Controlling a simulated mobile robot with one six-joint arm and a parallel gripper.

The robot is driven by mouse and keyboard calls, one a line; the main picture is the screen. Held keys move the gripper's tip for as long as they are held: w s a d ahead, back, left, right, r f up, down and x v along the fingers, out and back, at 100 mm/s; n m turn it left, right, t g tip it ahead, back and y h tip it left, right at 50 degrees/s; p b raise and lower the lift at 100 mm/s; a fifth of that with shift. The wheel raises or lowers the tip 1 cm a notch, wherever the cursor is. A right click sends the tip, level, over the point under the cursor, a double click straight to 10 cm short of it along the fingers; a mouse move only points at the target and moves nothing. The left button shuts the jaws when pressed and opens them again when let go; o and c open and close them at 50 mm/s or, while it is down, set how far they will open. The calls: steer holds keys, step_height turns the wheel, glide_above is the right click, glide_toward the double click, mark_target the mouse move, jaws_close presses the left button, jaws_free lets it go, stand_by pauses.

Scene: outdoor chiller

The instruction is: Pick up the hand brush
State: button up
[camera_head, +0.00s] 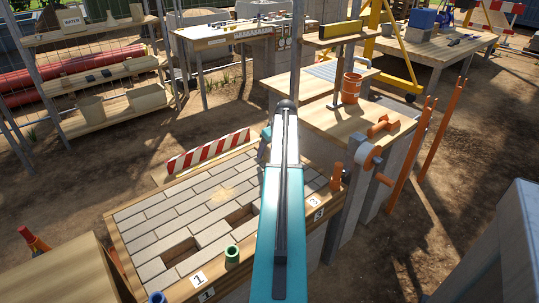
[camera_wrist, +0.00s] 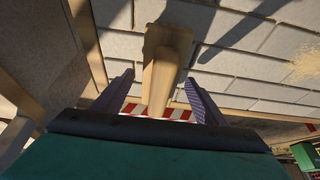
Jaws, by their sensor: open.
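A tan wooden object that looks like the hand brush (camera_wrist: 165,60) shows in the wrist view, over the grey pavers. It has a wider block at the top and a narrower part running down between my fingers. No bristles can be made out. My gripper (camera_wrist: 160,78) is open, with one dark finger on each side of the narrower part and a gap on both sides. Whether the fingertips are level with it in depth cannot be told.
The wood-framed paver bed (camera_head: 150,215) has two open gaps. A red-and-white striped barrier (camera_head: 208,151) stands at its far edge. A green cup (camera_head: 232,254) sits on the near rim. A wooden bench (camera_head: 345,117) with an orange bucket (camera_head: 351,87) stands beyond, to the right.

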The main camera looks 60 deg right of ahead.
steer(key=shift+f, duration=0.25)
stand_by(0.6)
steer(key=shift+c, duration=0.2)
steer(key=c, duration=1.3)
steer(key=shift+o, duration=0.2)
steer(key=shift+r, duration=0.15)
steer(key=shift+r, duration=1.85)
steer(key=s+a, duration=0.2)
steer(key=s, duration=0.5)
steer(key=s+a+r, duration=0.1)
steer(key=s+a, duration=0.2)
steer(key=s, duration=0.5)
steer(key=shift+r+b, duration=0.25)
steer(key=shift+b, duration=0.1)
steer(key=shift+a, duration=0.1)
